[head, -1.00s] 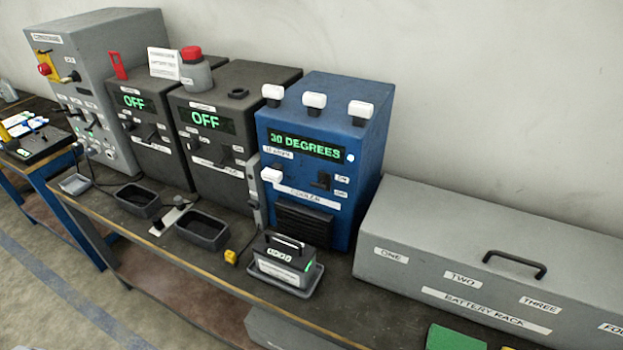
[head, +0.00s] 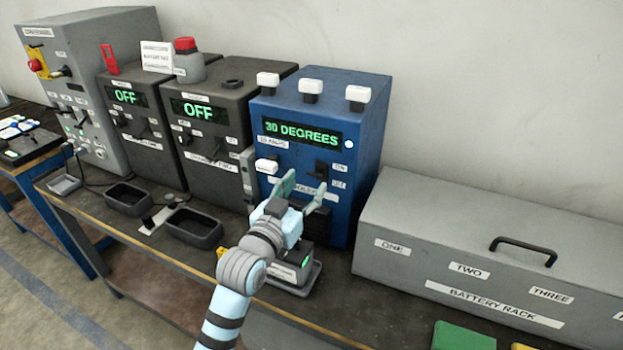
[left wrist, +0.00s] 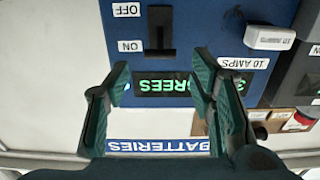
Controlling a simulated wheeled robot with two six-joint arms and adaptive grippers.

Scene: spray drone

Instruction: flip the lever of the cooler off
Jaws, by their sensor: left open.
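The cooler is a blue box (head: 352,200) with a green "30 DEGREES" display and several white-capped knobs. Its black lever (head: 322,169) sits on the front, right of centre, beside the ON and OFF labels. My left gripper (head: 301,190) is open and empty in front of the cooler's lower front, just below the lever. In the left wrist view, which is upside down, the lever (left wrist: 160,45) shows beyond the open fingers (left wrist: 161,82), with its wide part level with the ON label. The fingers appear apart from it. My right gripper is not in view.
Two dark OFF-display machines (head: 215,150) stand left of the cooler, with empty trays (head: 195,228) in front. A grey battery rack (head: 450,235) stands to the right.

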